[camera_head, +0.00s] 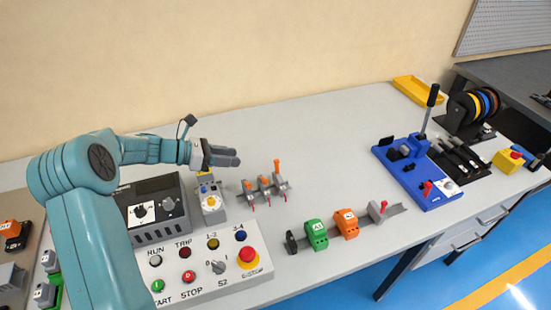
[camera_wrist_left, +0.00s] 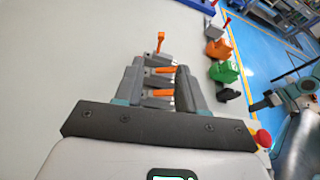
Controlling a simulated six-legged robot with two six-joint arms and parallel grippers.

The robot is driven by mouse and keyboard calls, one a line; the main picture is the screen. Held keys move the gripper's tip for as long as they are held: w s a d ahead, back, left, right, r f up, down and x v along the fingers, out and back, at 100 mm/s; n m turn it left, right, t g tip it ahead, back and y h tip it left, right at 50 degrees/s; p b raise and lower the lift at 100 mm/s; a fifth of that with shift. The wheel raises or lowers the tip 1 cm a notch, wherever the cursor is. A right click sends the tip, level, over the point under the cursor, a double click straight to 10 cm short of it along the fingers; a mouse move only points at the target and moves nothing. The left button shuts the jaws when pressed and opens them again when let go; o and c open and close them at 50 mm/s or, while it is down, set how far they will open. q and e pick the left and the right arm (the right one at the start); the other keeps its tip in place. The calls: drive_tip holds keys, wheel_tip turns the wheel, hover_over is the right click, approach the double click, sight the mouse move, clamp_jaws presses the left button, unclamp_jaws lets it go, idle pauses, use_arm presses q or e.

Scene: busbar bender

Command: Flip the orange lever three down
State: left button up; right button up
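Three orange levers stand in a row on grey switch blocks. The farthest lever (camera_head: 277,167) sticks up tallest; in the wrist view it (camera_wrist_left: 160,42) stands beyond my fingertips. The middle lever (camera_head: 264,180) and the nearest lever (camera_head: 247,185) look lower; in the wrist view the middle (camera_wrist_left: 158,70) and nearest (camera_wrist_left: 159,93) show flat between my fingers. My left gripper (camera_head: 238,157) is open and empty, held above and left of the row in the head view, apart from the levers. A dark and teal part at the wrist view's right edge may be my right arm; its fingers are unclear.
A control box with a red emergency button (camera_head: 248,256) stands in front. A green block (camera_head: 316,235) and an orange block (camera_head: 347,224) are on a rail to the right. The table behind the levers is clear.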

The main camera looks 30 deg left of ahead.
sight(277, 160)
use_arm(q)
drive_tip(key=p+x, duration=0.1)
drive_tip(key=x, duration=1.3)
drive_tip(key=shift+w+d+f+p, duration=0.15)
drive_tip(key=shift+w+d+p, duration=0.05)
drive_tip(key=shift+d+p, duration=0.1)
